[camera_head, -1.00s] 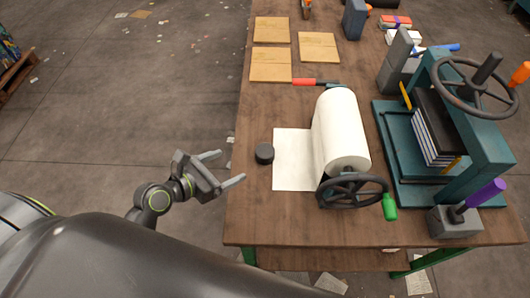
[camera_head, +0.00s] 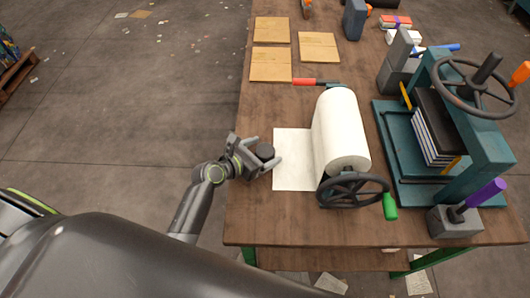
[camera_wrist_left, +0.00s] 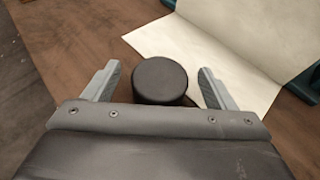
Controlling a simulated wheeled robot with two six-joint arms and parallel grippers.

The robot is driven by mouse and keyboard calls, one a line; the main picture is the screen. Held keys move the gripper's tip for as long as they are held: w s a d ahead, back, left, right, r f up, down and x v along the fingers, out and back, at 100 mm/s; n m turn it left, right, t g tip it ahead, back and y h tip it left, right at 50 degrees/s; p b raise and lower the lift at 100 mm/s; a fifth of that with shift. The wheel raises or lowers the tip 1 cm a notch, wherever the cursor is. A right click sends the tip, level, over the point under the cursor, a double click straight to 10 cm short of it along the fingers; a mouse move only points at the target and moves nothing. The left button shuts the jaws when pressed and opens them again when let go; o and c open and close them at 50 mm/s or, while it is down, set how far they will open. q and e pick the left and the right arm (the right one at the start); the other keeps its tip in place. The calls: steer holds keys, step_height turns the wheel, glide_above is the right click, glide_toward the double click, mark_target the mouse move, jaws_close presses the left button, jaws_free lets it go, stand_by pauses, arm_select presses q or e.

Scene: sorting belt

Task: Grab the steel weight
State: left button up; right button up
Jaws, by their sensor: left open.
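The steel weight (camera_head: 265,151) is a short dark round cylinder, upright on the wooden table at the left edge of the paper sheet. My left gripper (camera_head: 263,152) is open around it, with one finger on each side. In the left wrist view the weight (camera_wrist_left: 160,80) sits between the two grey fingers (camera_wrist_left: 158,84), with a gap on each side. Its lower part is partly hidden by the gripper body there. My right gripper is not in view.
A white paper roll (camera_head: 341,130) with its sheet (camera_head: 293,172) lies just right of the weight. A black handwheel (camera_head: 352,190) stands at its front. A teal press (camera_head: 397,190) holding books stands further right. Brown boards (camera_head: 270,65) lie at the back left.

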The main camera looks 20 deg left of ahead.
mark_target(264, 151)
arm_select(q)
steer(key=shift+x, duration=1.55)
steer(key=shift+f, duration=0.1)
steer(key=c, duration=1.4)
steer(key=shift+c, duration=0.5)
